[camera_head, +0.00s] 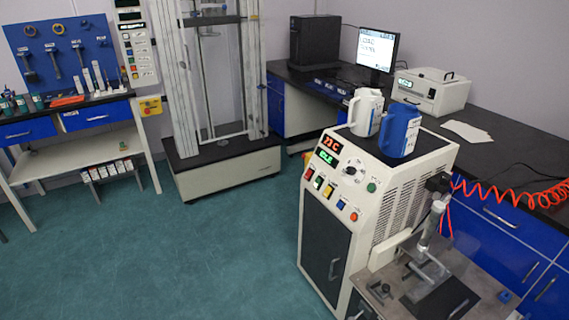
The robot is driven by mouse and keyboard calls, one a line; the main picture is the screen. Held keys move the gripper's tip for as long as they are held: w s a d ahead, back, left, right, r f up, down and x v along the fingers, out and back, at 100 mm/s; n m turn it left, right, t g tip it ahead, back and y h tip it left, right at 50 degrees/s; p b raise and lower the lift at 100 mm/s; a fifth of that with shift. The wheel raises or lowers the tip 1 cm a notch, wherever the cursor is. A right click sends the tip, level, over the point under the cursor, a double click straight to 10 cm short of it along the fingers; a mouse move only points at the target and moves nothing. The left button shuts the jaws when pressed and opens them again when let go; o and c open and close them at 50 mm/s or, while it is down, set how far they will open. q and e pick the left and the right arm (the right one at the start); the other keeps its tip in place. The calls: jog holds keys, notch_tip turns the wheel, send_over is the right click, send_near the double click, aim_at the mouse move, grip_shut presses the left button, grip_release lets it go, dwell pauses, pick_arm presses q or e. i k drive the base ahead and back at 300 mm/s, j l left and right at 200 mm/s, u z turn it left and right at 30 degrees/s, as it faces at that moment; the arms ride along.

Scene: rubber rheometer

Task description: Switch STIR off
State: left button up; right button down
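A cream rheometer cabinet (385,200) stands right of centre, with a sloped control panel on its upper front. The panel has a red lit display (331,143), a green lit display (326,156) and a round dial (350,171). Below them is a row of small coloured controls, including a green one (318,182), a blue one (340,204) and an orange one (353,216). A round green button (372,187) sits to the right. The labels are too small to read, so I cannot tell which control is STIR or how it is set. Neither gripper is in view.
A white jug (364,112) and a blue jug (399,131) stand on the cabinet top. A metal fixture (430,265) is at its right. Benches with blue drawers stand left and right, and a tall frame machine (215,80) behind. The green floor (180,245) in front is clear.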

aim_at(318, 183)
jog(key=i+j, duration=0.25)
jog(key=i, duration=0.2)
jog(key=i+j+u, duration=0.1)
jog(key=i+j, duration=0.45)
jog(key=i, duration=0.3)
jog(key=u, duration=0.05)
